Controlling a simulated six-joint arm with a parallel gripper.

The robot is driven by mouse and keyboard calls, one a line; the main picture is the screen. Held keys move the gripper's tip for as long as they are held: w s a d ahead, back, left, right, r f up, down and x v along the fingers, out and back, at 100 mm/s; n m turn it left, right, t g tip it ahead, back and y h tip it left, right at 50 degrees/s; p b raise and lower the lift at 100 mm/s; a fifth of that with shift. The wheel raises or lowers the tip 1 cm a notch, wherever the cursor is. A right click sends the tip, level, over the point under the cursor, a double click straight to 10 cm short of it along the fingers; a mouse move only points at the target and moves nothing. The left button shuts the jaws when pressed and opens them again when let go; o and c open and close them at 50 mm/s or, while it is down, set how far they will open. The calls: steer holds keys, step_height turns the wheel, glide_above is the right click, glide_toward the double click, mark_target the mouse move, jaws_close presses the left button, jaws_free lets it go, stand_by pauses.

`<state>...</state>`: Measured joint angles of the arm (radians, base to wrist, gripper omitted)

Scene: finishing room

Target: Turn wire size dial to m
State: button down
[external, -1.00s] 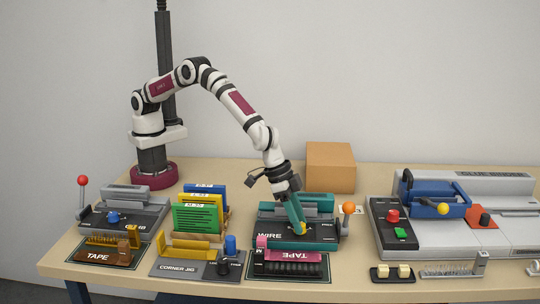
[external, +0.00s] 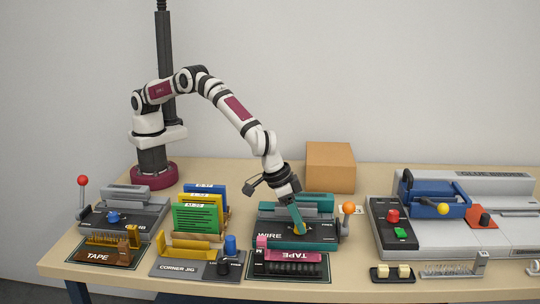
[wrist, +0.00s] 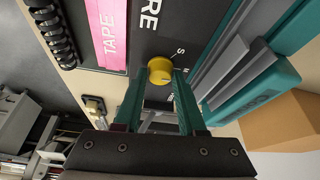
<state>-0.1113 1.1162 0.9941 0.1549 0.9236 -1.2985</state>
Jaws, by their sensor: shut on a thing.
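The wire machine (external: 270,236), dark-topped with teal trim, stands at the middle of the bench. Its yellow wire size dial (wrist: 160,71) shows in the wrist view, with a letter S printed beside it and other marks partly hidden by the right finger. My gripper (wrist: 160,76) has its two teal fingers on either side of the dial, shut on it. In the external view my gripper (external: 299,231) points down onto the machine's top and mostly hides the dial. Which letter the dial points to is too small to tell.
A lever with an orange knob (external: 348,208) stands at the machine's right. A pink TAPE strip (external: 293,256) and black coils lie in front. File folders (external: 196,218) stand to the left, a cardboard box (external: 330,167) behind, and a larger grey machine (external: 480,240) to the right.

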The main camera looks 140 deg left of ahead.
steer(key=shift+f, duration=0.1)
steer(key=c, duration=0.5)
jaws_free()
steer(key=v, duration=1.6)
steer(key=s+d+r+m+g+h, duration=0.1)
steer(key=s+r+m, duration=0.35)
steer(key=s, duration=0.75)
steer(key=s+d+r+m+g, duration=0.1)
steer(key=s+d+r+m, duration=0.3)
steer(key=s, duration=0.8)
steer(key=s+f+m, duration=0.2)
steer(key=s+m, duration=0.2)
steer(key=s, duration=0.5)
steer(key=s+f+m+g, duration=0.1)
steer(key=s+f+m, duration=0.2)
steer(key=s, duration=0.6)
steer(key=shift+a+m+h, duration=0.25)
steer(key=shift+m+h, duration=0.1)
steer(key=shift+h, duration=0.05)
